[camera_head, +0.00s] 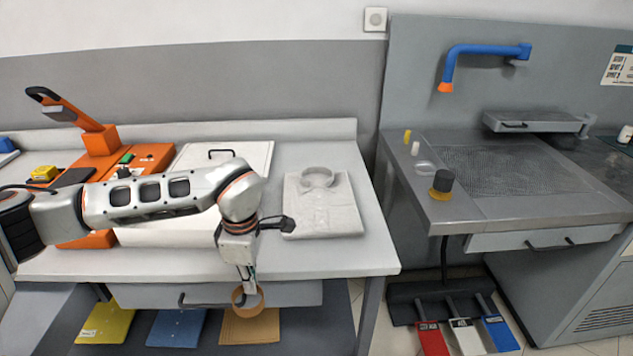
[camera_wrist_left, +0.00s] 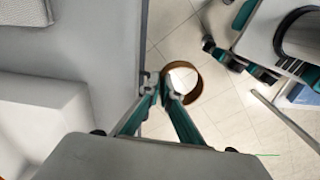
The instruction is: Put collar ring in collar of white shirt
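The white shirt (camera_head: 322,215) lies folded on the white worktable. Its collar (camera_head: 318,178) stands up as an open loop at the shirt's far end. My left gripper (camera_head: 246,288) points down in front of the table's front edge, left of and nearer than the shirt. It is shut on the brown collar ring (camera_head: 238,298), which hangs at the height of the table's drawer. In the left wrist view, the fingertips (camera_wrist_left: 161,88) pinch the wall of the ring (camera_wrist_left: 194,92), with floor tiles showing through it.
The white worktable (camera_head: 300,262) has bare room around the shirt. A white board with a black handle (camera_head: 222,155) and an orange device (camera_head: 100,140) stand to the left. A drawer (camera_head: 290,293) is under the front edge. A grey spotting table (camera_head: 500,210) stands right, across a gap.

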